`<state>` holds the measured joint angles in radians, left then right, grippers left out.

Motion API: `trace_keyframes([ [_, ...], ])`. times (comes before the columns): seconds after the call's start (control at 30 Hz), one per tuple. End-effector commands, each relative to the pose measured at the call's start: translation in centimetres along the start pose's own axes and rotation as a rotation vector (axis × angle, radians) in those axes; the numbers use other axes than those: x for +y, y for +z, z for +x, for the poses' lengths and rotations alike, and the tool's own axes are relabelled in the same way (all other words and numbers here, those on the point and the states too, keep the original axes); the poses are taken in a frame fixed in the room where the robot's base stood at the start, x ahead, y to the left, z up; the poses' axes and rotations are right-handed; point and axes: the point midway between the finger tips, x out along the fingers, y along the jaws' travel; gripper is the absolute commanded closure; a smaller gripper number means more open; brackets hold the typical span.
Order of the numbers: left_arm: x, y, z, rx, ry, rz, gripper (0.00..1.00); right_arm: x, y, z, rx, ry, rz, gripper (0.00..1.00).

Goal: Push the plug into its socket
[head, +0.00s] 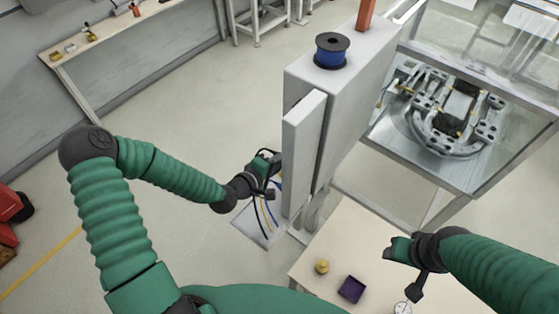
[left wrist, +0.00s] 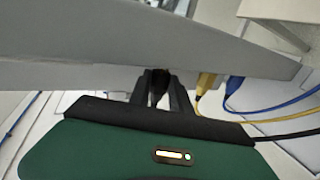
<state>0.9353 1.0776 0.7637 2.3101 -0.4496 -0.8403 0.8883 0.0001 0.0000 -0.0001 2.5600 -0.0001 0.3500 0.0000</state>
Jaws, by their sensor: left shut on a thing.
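My left gripper (head: 272,172) is at the lower left side of the grey cabinet (head: 330,115). In the left wrist view its two dark fingers (left wrist: 160,92) are shut on a black plug (left wrist: 159,84), right up against the underside of the grey cabinet panel (left wrist: 110,72). Whether the plug touches the panel, and the socket itself, are hidden. A yellow plug (left wrist: 205,82) and a blue plug (left wrist: 234,85) sit side by side at the panel edge, to the right of the fingers. My right gripper (head: 393,250) hangs over the small table; its fingers are not clear.
Loose cables (head: 262,212) hang below the cabinet. A blue spool (head: 331,52) stands on top of it. A glass-walled machine (head: 450,120) stands at the right. Open floor lies at the left.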

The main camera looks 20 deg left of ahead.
Motion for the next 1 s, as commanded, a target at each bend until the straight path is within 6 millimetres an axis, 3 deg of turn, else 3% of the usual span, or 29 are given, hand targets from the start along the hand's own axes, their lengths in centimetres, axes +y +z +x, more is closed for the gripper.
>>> trace_keyframes([
  [0.83,0.0,1.4,0.0,-0.001,0.001,0.000,1.00,0.0,0.0,0.0,0.000,0.000,0.000,0.49],
  [0.87,0.0,1.4,0.0,0.000,0.001,0.000,0.73,0.0,0.0,0.0,0.000,0.000,0.000,0.49],
  [1.0,0.0,1.4,0.0,0.000,0.001,-0.001,0.55,0.0,0.0,0.0,0.000,0.000,0.000,0.49],
])
